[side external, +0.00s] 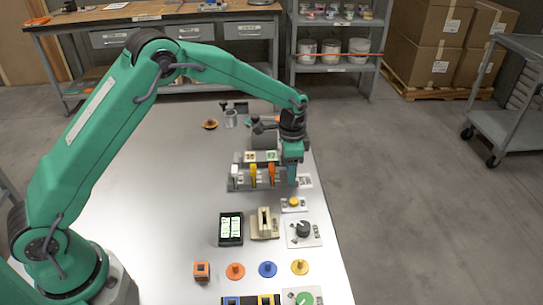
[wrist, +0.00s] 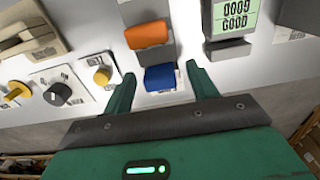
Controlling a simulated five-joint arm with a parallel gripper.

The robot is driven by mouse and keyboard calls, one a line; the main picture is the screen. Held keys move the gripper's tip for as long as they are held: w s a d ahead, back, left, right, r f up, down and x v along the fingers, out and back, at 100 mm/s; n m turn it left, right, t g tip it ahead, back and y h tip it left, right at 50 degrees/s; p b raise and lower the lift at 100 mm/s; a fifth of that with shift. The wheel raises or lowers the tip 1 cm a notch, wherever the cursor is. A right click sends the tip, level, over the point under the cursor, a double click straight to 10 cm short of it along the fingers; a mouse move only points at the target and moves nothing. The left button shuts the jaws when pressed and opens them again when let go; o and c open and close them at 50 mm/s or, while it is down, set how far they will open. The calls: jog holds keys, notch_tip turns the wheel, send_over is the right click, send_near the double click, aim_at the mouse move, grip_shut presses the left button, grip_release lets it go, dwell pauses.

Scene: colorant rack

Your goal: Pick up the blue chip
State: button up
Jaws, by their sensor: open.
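The blue chip (wrist: 160,77) shows in the wrist view as a blue block standing in a grey holder. The two green fingers of my gripper (wrist: 161,74) are open, one on each side of it, with a gap between each finger and the chip. In the side external view my gripper (side external: 292,172) points down at the right end of the colorant rack, and I cannot make out the blue chip there. An orange chip (side external: 271,174) stands just left of it and also shows in the wrist view (wrist: 148,33).
A yellow chip (side external: 254,175) and a white chip (side external: 235,174) stand further left in the rack. In front are a yellow button (side external: 293,202), a dark knob (side external: 303,228), a slotted beige block (side external: 264,224) and a display (side external: 231,228). The table's right edge is close.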

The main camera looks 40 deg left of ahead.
jog(key=c, duration=1)
jog(key=shift+c, duration=0.2)
jog(key=shift+r, duration=0.15)
jog(key=shift+r, duration=0.5)
notch_tip(320, 180, up, 3)
jog(key=shift+d+r, duration=0.15)
jog(key=s+d+r, duration=0.6)
jog(key=s+d, duration=0.1)
jog(key=d, duration=0.1)
jog(key=shift+s+d+r, duration=0.2)
jog(key=shift+s+r, duration=0.05)
jog(key=shift+s, duration=0.15)
jog(key=shift+s, duration=0.1)
jog(key=s+a, duration=0.3)
jog(key=s, duration=0.5)
jog(key=shift+s+a+f, duration=0.2)
jog(key=shift+s+f, duration=0.1)
